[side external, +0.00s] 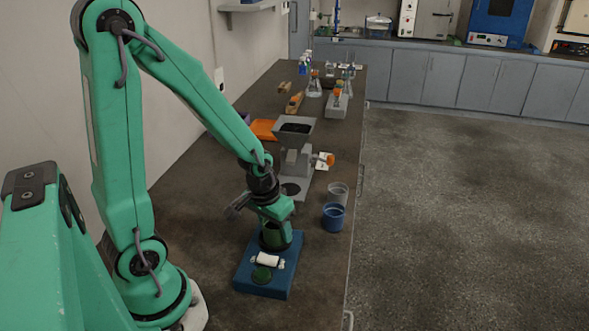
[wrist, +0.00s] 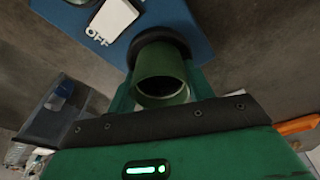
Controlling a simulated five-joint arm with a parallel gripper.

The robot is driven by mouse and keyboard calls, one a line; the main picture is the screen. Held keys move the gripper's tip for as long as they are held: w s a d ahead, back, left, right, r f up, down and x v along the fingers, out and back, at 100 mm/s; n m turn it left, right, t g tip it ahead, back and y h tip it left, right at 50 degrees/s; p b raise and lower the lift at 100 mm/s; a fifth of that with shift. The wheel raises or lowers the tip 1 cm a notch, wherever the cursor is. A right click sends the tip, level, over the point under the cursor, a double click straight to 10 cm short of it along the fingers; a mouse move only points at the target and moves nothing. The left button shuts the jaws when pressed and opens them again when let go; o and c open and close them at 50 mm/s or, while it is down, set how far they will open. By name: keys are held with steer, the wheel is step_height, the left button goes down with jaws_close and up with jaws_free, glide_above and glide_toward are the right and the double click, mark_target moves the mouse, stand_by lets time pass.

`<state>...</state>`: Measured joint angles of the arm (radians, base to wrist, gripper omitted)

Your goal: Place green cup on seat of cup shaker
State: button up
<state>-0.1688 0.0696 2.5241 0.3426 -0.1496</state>
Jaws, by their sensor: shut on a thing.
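The green cup (wrist: 161,72) is held between the green fingers of my gripper (wrist: 160,84) in the wrist view. Its far end is at the black round seat (wrist: 150,39) of the blue cup shaker (wrist: 187,18). Whether the cup rests fully in the seat is hard to tell. In the side view, my gripper (side external: 274,222) is over the back of the shaker (side external: 245,274), shut on the green cup (side external: 273,238), which is partly hidden. A white switch (wrist: 112,18) reading OFF is on the shaker. A dark green round part (side external: 262,275) lies near its front.
A blue cup (side external: 333,217) and a clear cup (side external: 338,193) stand right of the shaker, near the table edge. A grey hopper machine (side external: 295,150) stands behind. An orange tray (side external: 262,129) and glassware (side external: 314,85) are farther back. The table (side external: 190,200) left of the shaker is bare.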

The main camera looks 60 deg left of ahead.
steer(key=shift+f, duration=0.15)
steer(key=o, duration=1.1)
steer(key=shift+f, duration=0.1)
steer(key=shift+s, duration=0.1)
steer(key=shift+w+v, duration=0.1)
steer(key=shift+v, duration=3.1)
steer(key=shift+w+v, duration=0.15)
steer(key=shift+v, duration=3.05)
step_height(320, 180, up, 6)
steer(key=m+t, duration=0.3)
glide_above(268, 243)
steer(key=s+d, duration=0.3)
steer(key=d, duration=0.1)
steer(key=shift+s+r+m, duration=0.3)
steer(key=shift+s+r, duration=0.25)
steer(key=shift+r, duration=0.15)
